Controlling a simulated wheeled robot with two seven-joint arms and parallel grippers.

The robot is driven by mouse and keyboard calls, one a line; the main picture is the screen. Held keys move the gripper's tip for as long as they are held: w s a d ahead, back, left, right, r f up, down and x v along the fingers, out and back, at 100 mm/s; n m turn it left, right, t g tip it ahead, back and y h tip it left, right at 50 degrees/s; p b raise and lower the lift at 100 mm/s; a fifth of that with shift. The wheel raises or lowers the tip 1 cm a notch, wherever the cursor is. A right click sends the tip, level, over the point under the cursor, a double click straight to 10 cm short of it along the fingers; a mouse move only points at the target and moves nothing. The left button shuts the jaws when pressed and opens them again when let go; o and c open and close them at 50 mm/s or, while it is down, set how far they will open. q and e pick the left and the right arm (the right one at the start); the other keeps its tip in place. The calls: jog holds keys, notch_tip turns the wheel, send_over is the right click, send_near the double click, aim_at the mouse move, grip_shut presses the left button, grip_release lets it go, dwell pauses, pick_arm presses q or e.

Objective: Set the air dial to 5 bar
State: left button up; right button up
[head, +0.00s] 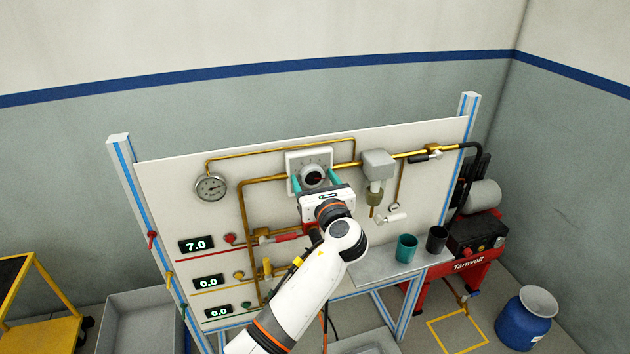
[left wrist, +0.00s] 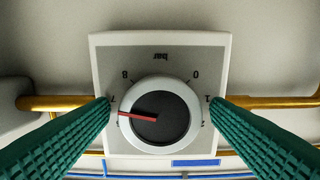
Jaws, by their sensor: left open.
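The air dial (head: 313,176) is a round knob on a square white plate (head: 293,158), fixed to the upright panel. In the left wrist view the dial (left wrist: 160,120) appears upside down, marked "bar", with 8, 7, 0, 1 and 2 readable. Its red pointer points left, close to the 7. The 5 is not readable. My left gripper (head: 315,183) is in front of the dial, open. Its green fingers (left wrist: 159,103) stand on either side of the knob, with a small gap seen at each side. My right gripper is not in view.
A display reading 7.0 (head: 196,244) sits above two displays reading 0.0. A pressure gauge (head: 211,187), brass pipes and several small valves are on the panel. Two cups (head: 406,248) stand on the shelf at right. A red compressor (head: 470,262) is beyond it.

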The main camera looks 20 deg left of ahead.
pick_arm(q)
jog(key=c, duration=1)
jog(key=shift+n, duration=0.3)
jog(key=n+b, duration=0.1)
jog(key=n, duration=0.1)
jog(key=shift+f+n, duration=0.1)
jog(key=shift+n, duration=0.3)
jog(key=n+b, duration=0.1)
jog(key=n, duration=0.2)
jog(key=shift+n+b, duration=0.3)
jog(key=shift+b, duration=0.1)
jog(key=n+b, duration=0.2)
jog(key=n, duration=0.1)
jog(key=shift+f, duration=0.1)
jog(key=shift+n+b, duration=0.8)
jog(key=shift+n, duration=0.8)
